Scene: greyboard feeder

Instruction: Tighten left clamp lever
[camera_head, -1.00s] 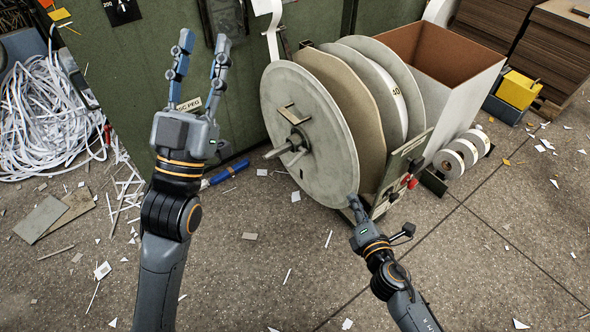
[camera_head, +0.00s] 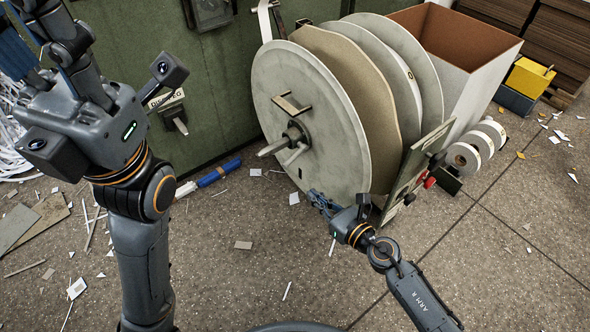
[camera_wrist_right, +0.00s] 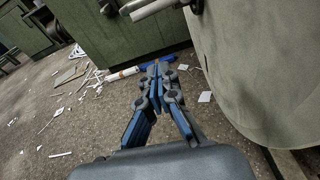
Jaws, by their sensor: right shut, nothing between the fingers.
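A pale clamp lever (camera_head: 274,147) sticks out to the left from the dark hub on the near face of the big grey reel (camera_head: 335,130). A second pale arm hangs below the hub. In the right wrist view a pale lever end (camera_wrist_right: 150,10) shows at the top, beyond and above the fingers. My right gripper (camera_head: 318,197) is shut and empty, low in front of the reel's bottom edge, apart from the lever. Its closed fingers also show in the right wrist view (camera_wrist_right: 160,75). My left gripper (camera_head: 30,50) is large at the upper left, fingers apart, with tips partly cut off.
A blue-and-white tool (camera_head: 218,173) lies on the floor by the green cabinet (camera_head: 215,85). A plate with red knobs (camera_head: 430,181) stands right of the reel. An open bin (camera_head: 470,85) and small rolls (camera_head: 465,157) are beyond. Paper scraps litter the otherwise open floor.

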